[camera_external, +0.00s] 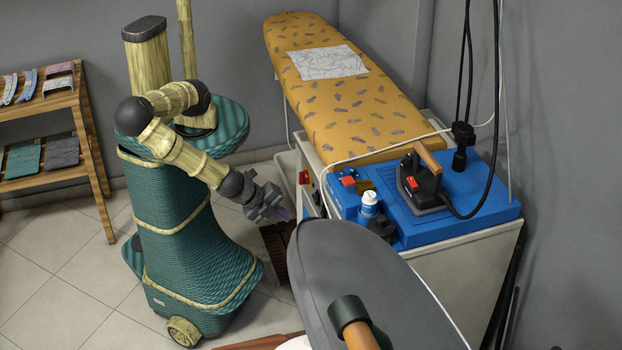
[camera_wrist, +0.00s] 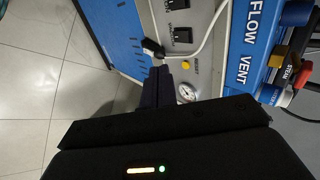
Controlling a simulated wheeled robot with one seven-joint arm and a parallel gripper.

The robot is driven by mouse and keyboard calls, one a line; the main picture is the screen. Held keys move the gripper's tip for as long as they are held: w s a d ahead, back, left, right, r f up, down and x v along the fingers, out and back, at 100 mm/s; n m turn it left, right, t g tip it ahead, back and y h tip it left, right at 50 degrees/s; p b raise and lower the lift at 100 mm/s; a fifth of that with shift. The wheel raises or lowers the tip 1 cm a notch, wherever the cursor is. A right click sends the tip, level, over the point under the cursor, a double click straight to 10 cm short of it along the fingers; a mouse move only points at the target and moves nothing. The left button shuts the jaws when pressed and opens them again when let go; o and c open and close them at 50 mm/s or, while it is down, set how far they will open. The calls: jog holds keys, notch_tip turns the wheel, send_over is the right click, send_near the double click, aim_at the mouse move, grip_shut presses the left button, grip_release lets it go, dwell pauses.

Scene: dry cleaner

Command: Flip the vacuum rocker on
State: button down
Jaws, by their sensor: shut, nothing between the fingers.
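The grey control panel (camera_wrist: 208,60) on the ironing unit carries two black rocker switches in the wrist view, an upper one (camera_wrist: 178,5) cut by the frame edge and a lower one (camera_wrist: 183,35).
A yellow button (camera_wrist: 185,65) and a pressure gauge (camera_wrist: 187,92) sit near the rockers. A white cable (camera_wrist: 213,25) crosses the panel to a black piece (camera_wrist: 152,48) by my fingertips.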

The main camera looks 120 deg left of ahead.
jog(key=w+a+r+x, duration=0.1)
jog(key=x, duration=1.2)
jog(key=shift+w+a+r, duration=0.2)
jog(key=shift+w+r, duration=0.05)
jog(key=shift+r, duration=0.15)
jog(key=shift+a, duration=0.1)
jog(key=shift+r+p, duration=0.55)
jog(key=shift+r, duration=0.25)
